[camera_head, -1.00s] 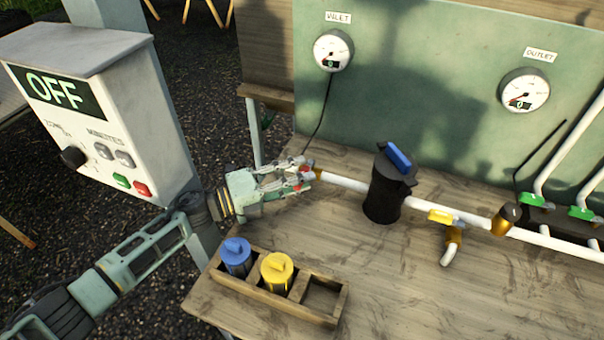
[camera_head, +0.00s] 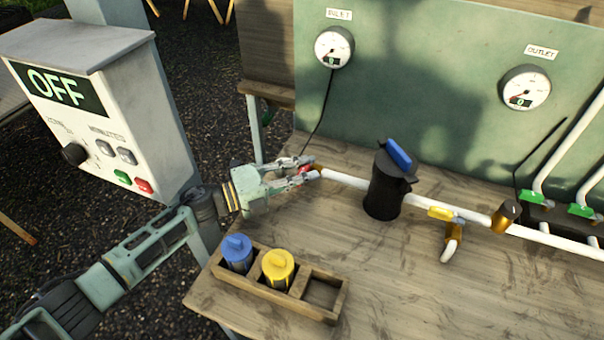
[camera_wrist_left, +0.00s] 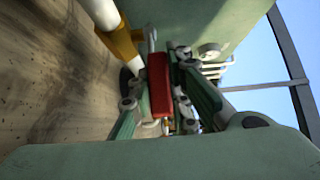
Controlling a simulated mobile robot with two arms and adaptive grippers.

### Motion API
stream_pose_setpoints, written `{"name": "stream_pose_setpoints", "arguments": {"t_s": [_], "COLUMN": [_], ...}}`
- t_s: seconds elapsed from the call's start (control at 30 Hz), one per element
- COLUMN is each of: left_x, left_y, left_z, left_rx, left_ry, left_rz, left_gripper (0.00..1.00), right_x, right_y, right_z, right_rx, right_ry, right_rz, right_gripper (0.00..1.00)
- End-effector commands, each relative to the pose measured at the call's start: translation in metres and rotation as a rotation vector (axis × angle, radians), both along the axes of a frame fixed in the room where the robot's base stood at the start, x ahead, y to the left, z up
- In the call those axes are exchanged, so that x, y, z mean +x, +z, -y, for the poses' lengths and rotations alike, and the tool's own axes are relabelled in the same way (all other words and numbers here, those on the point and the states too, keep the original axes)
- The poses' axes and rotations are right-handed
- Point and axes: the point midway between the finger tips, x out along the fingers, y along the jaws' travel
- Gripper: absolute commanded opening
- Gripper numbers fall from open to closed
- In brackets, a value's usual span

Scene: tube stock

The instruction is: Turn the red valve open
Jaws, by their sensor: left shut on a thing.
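The red valve (camera_head: 306,168) sits at the left end of the white pipe, mostly hidden by my left gripper in the head view. In the left wrist view its red handle (camera_wrist_left: 159,85) lies between the two fingers, beside the brass fitting (camera_wrist_left: 122,43) on the white pipe. My left gripper (camera_head: 308,175) is shut on the red handle, its arm reaching in from the left; its fingers also show in the left wrist view (camera_wrist_left: 160,112). My right gripper is not in view.
A black filter housing with a blue handle (camera_head: 399,154) stands on the pipe. A wooden rack (camera_head: 258,287) with blue and yellow cartridges stands in front. A control box (camera_head: 120,110) reads OFF. Inlet and outlet gauges are on the green panel (camera_head: 430,90).

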Motion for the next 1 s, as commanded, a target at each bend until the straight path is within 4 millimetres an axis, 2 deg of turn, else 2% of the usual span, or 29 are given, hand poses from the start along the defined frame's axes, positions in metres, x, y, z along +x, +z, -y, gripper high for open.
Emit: {"name": "stream_pose_setpoints", "arguments": {"t_s": [0.23,0.5,0.83,0.87,1.0], "left_x": [-0.001,-0.004,-0.004,-0.004,-0.003], "left_y": [-0.001,0.000,-0.002,-0.002,-0.002], "left_z": [0.001,0.008,0.008,0.008,0.008], "left_rx": [0.000,-0.002,0.000,0.000,0.001], "left_ry": [0.005,0.117,0.132,0.131,0.132], "left_rz": [-0.003,-0.006,-0.004,-0.004,-0.004], "left_gripper": [0.00,0.00,0.00,0.18,0.30], "right_x": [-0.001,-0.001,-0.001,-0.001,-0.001], "right_y": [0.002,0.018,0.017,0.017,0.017], "right_z": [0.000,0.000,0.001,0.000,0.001], "right_rx": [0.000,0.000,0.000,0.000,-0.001], "right_ry": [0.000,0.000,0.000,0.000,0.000], "right_rz": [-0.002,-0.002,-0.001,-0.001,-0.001], "right_gripper": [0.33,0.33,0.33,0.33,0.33]}}
